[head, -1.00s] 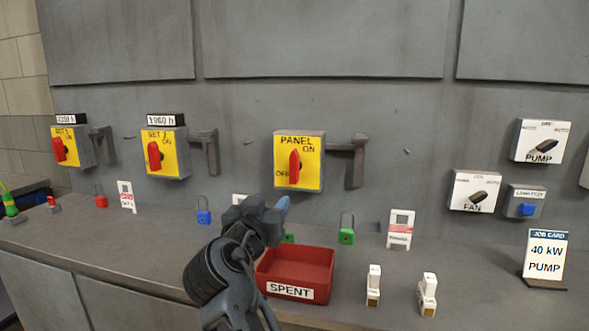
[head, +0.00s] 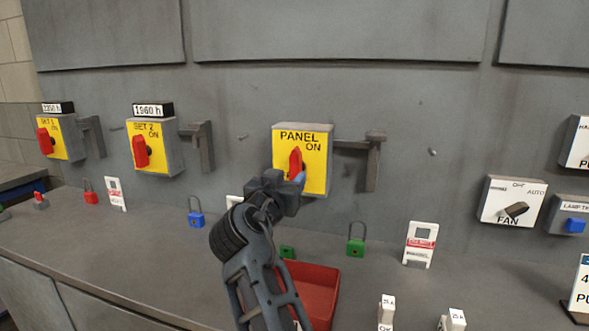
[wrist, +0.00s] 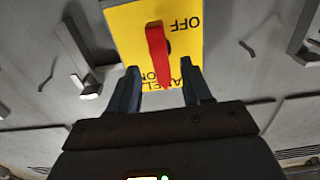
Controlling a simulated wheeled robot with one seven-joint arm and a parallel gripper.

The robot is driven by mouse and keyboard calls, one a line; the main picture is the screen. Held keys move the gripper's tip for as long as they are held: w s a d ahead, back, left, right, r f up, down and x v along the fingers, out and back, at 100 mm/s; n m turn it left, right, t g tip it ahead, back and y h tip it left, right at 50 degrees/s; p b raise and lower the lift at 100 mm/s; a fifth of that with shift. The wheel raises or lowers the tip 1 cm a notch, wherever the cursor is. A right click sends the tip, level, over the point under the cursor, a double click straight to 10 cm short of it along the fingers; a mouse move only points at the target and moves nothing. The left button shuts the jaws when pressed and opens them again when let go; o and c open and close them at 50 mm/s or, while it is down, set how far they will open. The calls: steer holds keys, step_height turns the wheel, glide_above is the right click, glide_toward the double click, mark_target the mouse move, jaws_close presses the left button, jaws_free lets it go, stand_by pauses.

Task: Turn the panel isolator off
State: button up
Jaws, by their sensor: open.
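The panel isolator (head: 318,172) is a yellow-faced box on the grey wall, labelled PANEL, with ON at its upper right. Its red handle (head: 295,163) stands nearly upright in the head view, tilted slightly towards ON. My gripper (head: 287,182) is just in front of the lower left of the box and hides the OFF label there. In the wrist view the isolator appears upside down, with OFF showing, and the red handle (wrist: 158,55) lies between my two open fingers (wrist: 158,88), its lower end near their tips. I cannot tell whether they touch it.
A bracket (head: 372,160) juts from the wall right of the isolator. Below are a red tray (head: 318,285), a green padlock (head: 356,242) and a white tag (head: 420,243) on the bench. The SET 2 isolator (head: 150,145) is to the left, the FAN switch (head: 512,202) to the right.

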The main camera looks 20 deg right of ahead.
mark_target(294, 172)
steer(key=shift+p+x, duration=0.4)
steer(key=shift+x, duration=1.9)
jaws_close()
